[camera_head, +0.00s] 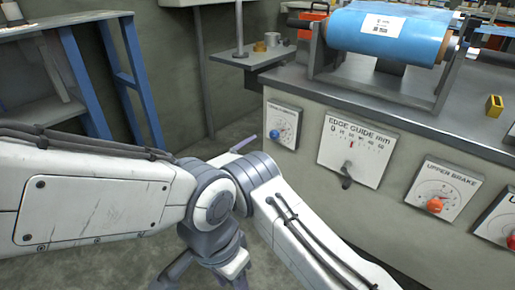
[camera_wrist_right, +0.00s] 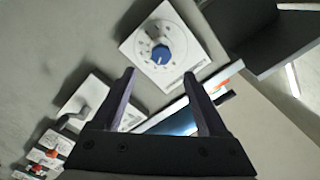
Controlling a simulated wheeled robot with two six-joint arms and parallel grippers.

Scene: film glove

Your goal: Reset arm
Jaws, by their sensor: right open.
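My right gripper (camera_head: 241,146) shows in the head view as a slim purple finger beyond the grey wrist joints. It is in front of the machine's grey side, to the left of the blue-knob dial (camera_head: 282,124). In the right wrist view, the two dark fingers of my right gripper (camera_wrist_right: 159,76) stand apart with nothing held between them. The blue-knob dial (camera_wrist_right: 160,50) lies beyond the fingertips. My left arm comes in from the left in the head view. I cannot make out its gripper.
The machine's side carries an edge guide panel (camera_head: 354,147) and an upper brake panel (camera_head: 444,190). A blue film roll (camera_head: 390,35) sits on top. A small shelf (camera_head: 252,59) juts out at its left. A blue-legged bench (camera_head: 88,84) stands left.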

